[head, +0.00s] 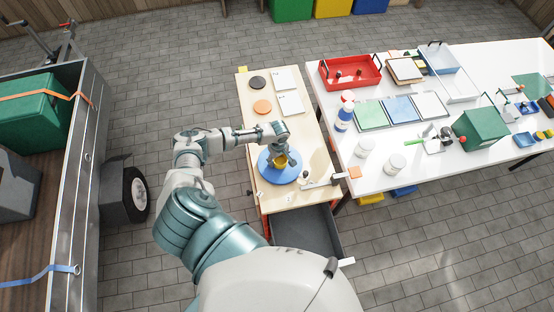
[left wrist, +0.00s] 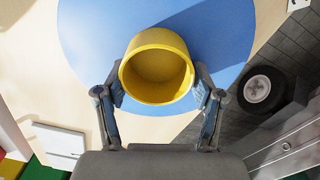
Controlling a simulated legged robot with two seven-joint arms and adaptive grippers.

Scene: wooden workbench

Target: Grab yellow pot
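The yellow pot (head: 281,161) is over the round blue disc (head: 268,172) on the narrow wooden workbench. In the left wrist view the pot (left wrist: 157,72) is upright and empty, its open rim facing the camera, with the blue disc (left wrist: 90,40) behind it. My left gripper (left wrist: 160,88) has one finger on each side of the pot, both pads against its wall. In the head view the left gripper (head: 279,158) comes down over the pot and partly hides it. Whether the pot rests on the disc or is slightly raised, I cannot tell. My right gripper is out of view.
The wooden bench (head: 305,130) also holds an orange disc (head: 262,107), a dark disc (head: 257,83) and white tiles (head: 291,104). An open drawer (head: 305,232) juts out at its front. A white table (head: 400,140) with a red tray (head: 350,84) and bottles stands to the right.

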